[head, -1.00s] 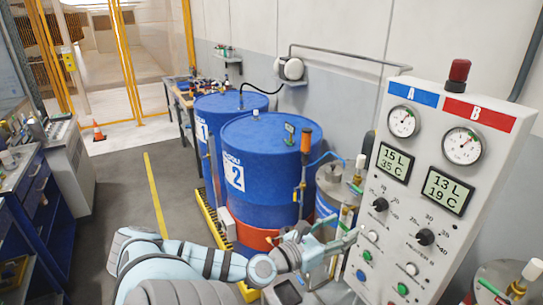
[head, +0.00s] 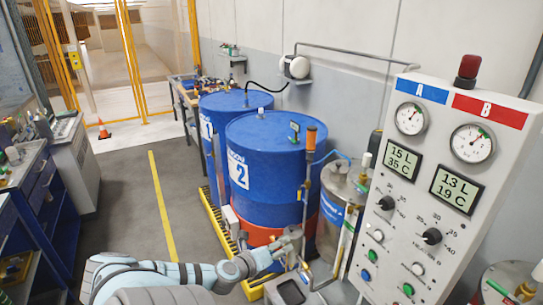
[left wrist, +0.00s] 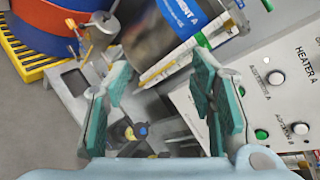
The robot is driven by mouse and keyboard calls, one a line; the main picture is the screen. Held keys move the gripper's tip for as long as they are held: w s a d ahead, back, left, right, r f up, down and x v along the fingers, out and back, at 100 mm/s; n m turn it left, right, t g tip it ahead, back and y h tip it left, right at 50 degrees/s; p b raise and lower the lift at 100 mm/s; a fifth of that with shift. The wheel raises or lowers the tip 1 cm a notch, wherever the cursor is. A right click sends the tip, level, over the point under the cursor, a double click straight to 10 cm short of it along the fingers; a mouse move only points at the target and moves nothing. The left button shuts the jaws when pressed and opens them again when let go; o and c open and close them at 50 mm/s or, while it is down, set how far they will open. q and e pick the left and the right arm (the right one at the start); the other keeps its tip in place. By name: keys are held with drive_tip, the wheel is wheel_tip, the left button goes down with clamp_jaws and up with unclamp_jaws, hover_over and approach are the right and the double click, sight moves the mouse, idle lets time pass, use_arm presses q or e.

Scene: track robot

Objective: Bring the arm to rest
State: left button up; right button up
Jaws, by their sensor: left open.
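My left arm comes in from the bottom left of the head view, with its left gripper (head: 288,240) in front of the lower part of blue drum 2 (head: 265,165), left of the control panel (head: 425,190). In the left wrist view the two teal-padded fingers (left wrist: 162,92) stand wide apart with nothing held between them. Behind them show a metal cylinder with a blue label (left wrist: 178,25) and the panel's edge. My right gripper is in neither view.
A steel tank (head: 340,200) stands between drum 2 and the panel. A grey box (head: 287,290) sits low by the gripper. Blue drum 1 (head: 225,105) is farther back. A blue cabinet (head: 40,200) stands at left. The floor by the yellow line (head: 162,210) is clear.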

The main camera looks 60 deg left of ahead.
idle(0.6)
use_arm(q)
drive_tip(key=s+a+f+n+g+b, duration=0.3)
drive_tip(key=s+f+n+g, duration=0.5)
drive_tip(key=s+f+n, duration=1)
drive_tip(key=s+d+f+n+g+h, duration=0.1)
drive_tip(key=s+d+f, duration=0.45)
drive_tip(key=f, duration=0.25)
drive_tip(key=s+d+f+n+g, duration=0.1)
drive_tip(key=s+d+f, duration=0.4)
drive_tip(key=f, duration=0.4)
drive_tip(key=s+d+f+n+h+b, duration=0.1)
drive_tip(key=d+f, duration=0.2)
drive_tip(key=d, duration=0.5)
drive_tip(key=s+d+f+n+g+h, duration=0.1)
drive_tip(key=d+f+n+h, duration=0.1)
drive_tip(key=d, duration=0.7)
drive_tip(key=shift+s+d+f+b, duration=0.25)
drive_tip(key=shift+f+b, duration=0.1)
drive_tip(key=shift+f, duration=0.3)
